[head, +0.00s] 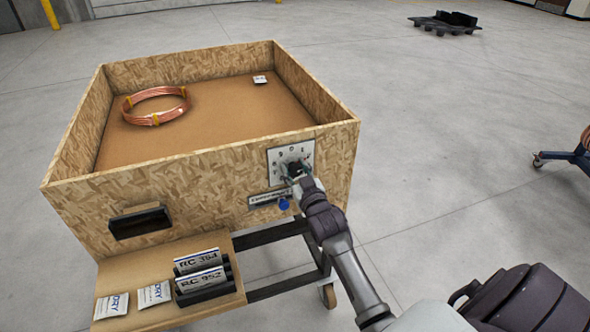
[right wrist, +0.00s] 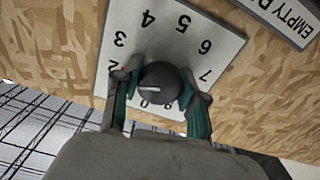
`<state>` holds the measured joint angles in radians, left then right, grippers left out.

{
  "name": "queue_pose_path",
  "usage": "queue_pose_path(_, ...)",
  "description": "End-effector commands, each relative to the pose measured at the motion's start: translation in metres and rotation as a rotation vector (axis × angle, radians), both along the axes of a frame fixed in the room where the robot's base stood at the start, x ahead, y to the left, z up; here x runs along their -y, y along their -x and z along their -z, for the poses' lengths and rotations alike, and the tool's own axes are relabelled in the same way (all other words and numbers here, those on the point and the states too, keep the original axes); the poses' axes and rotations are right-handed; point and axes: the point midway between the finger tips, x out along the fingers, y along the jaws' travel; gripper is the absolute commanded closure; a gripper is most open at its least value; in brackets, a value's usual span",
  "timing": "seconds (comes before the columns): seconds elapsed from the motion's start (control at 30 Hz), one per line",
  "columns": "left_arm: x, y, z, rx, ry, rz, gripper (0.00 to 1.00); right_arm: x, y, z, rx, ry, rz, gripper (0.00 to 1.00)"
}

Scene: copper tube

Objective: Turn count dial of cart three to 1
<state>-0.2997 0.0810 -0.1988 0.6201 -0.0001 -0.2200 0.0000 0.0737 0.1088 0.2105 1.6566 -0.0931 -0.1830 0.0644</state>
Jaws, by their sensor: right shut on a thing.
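The count dial is a dark round knob (right wrist: 160,82) on a white numbered plate (head: 278,156) on the cart's front wooden wall (head: 190,180). In the right wrist view the plate (right wrist: 170,40) shows numbers 2 to 7 around the knob; fingers cover part of the ring. A short white mark lies on the knob's left side, pointing left below the 2, toward a spot the left finger hides. My right gripper (head: 298,176) is shut on the knob, one finger on each side (right wrist: 157,88). My left gripper is out of view.
A copper coil (head: 158,118) and a small white packet (head: 260,79) lie in the box. A front shelf holds label cards (head: 200,260) and packets (head: 153,293). A blue round part (head: 284,204) sits below the dial. A black pallet (head: 445,24) stands far back.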

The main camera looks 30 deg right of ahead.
Motion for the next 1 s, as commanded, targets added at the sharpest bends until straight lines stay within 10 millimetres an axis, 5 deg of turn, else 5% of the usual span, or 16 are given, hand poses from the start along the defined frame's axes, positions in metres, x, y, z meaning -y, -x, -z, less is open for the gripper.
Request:
queue_pose_path(0.37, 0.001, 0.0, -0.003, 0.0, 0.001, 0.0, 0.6, 0.0, 0.0, 0.0, -0.014, 0.052, -0.001, 0.93)
queue_pose_path(1.0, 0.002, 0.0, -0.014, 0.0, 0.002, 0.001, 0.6, 0.0, 0.0, 0.0, -0.115, 0.479, 0.0, 0.93)
